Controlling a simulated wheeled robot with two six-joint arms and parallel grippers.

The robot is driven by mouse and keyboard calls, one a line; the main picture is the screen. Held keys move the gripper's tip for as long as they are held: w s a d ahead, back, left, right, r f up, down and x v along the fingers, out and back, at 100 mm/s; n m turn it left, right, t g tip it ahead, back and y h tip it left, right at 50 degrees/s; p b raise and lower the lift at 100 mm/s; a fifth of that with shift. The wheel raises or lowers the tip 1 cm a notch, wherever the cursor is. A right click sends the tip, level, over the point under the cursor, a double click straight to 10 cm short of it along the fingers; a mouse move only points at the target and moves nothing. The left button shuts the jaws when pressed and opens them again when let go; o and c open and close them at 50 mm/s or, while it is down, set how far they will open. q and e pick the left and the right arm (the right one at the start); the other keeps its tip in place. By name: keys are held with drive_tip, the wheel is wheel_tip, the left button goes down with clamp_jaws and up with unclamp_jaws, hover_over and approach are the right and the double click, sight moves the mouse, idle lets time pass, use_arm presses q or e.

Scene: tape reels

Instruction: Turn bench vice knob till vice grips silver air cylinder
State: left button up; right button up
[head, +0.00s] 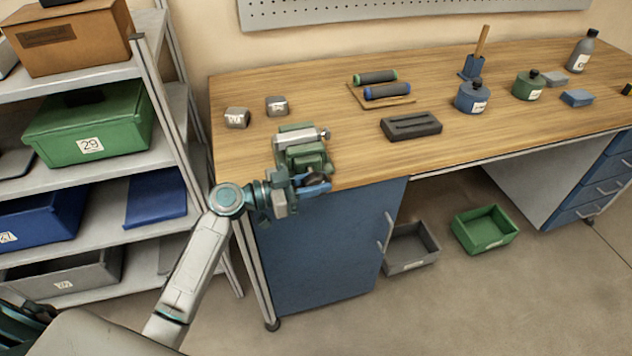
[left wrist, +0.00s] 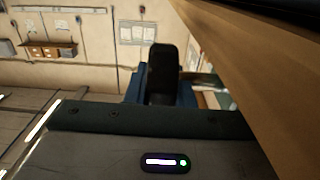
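The green bench vice (head: 305,157) is at the front left edge of the workbench (head: 345,170). The silver air cylinder (head: 298,139) lies across the top of the vice, at its jaws; I cannot tell whether the jaws touch it. A dark knob (head: 317,180) shows at the front of the vice, partly hidden by my left gripper (head: 312,187), which is right at it. Whether the fingers are closed on the knob is too small to tell. In the left wrist view, a black upright part (left wrist: 163,74) stands before the gripper body. My right gripper is not in view.
A blue cabinet (head: 325,245) is below. A shelf with bins (head: 90,125) stands at left.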

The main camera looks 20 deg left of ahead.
use_arm(q)
clamp_jaws()
drive_tip(key=shift+r, duration=0.1)
